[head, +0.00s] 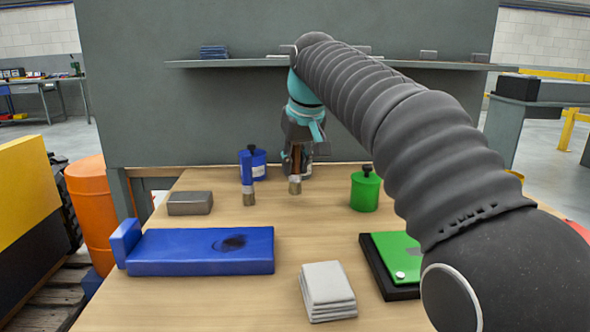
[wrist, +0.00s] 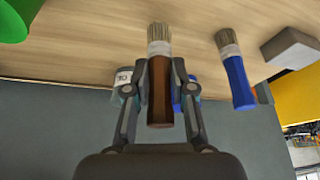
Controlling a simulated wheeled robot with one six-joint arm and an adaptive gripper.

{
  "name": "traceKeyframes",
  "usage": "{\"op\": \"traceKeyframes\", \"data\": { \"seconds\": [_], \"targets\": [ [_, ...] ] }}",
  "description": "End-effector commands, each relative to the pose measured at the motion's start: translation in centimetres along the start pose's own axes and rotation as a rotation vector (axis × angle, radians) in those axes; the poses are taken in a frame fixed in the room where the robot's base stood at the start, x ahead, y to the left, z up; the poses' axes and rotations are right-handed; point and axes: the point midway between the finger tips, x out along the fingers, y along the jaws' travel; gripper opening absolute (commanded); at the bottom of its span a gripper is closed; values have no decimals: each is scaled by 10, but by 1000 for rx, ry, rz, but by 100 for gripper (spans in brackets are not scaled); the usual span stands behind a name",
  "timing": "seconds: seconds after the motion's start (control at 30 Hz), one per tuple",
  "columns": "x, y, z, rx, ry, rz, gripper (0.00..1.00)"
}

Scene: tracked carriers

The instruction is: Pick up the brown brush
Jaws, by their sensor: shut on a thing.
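The brown brush (wrist: 160,95) is in the middle of the wrist view, its pale bristles pointing up in the picture. My gripper (wrist: 160,72) is shut on its brown handle, one finger on each side. In the head view my gripper (head: 297,148) is at the back of the table, and the brush's bristle end (head: 295,186) points down below it. I cannot tell whether the bristles touch the table. Part of the handle is hidden by my gripper.
A blue brush (head: 248,182) is just left of the brown one, before a blue pot (head: 259,160). A green pot (head: 365,192) stands right. A grey block (head: 190,203), blue slab (head: 200,252), folded grey cloths (head: 326,290) and green plate (head: 398,255) lie around. A shelf (head: 225,63) is above.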

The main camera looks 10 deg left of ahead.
Motion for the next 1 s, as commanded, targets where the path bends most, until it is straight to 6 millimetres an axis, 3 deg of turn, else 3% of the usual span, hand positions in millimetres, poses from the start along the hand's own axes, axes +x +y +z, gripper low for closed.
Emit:
{"op": "traceKeyframes", "data": {
  "seconds": [0.1, 0.47, 0.7, 1.0],
  "targets": [
    [-24, 1, -10, 1, 3, 1, 0],
    [-68, 67, 0, 4, 2, 1, 0],
    [-87, 96, 3, 2, 1, 1, 0],
    [-97, 109, 5, 0, 1, 1, 0]
  ]
}}
